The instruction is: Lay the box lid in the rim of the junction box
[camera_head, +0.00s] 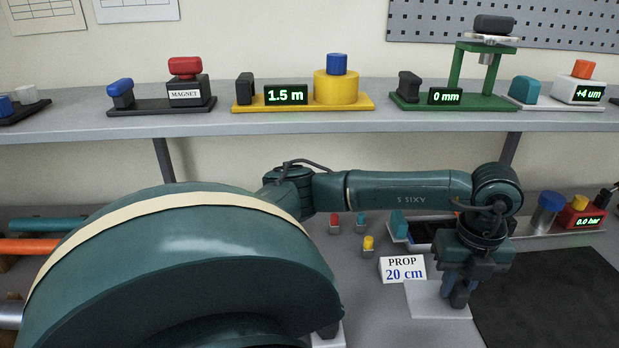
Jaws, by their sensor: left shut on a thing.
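My left gripper (460,297) points down at the right of the bench, its dark fingers shut. A pale flat plate (424,299), which looks like the box lid, shows under and to the left of the fingertips. The fingers hide the grip itself, and I cannot tell whether the plate touches the bench. I cannot make out the junction box; my large teal arm covers much of the left and middle bench. My right gripper is not in view.
A dark mat (555,300) lies clear to the right. Small red, blue and yellow pieces (368,245) stand behind. A grey shelf (300,122) with instruments spans the back.

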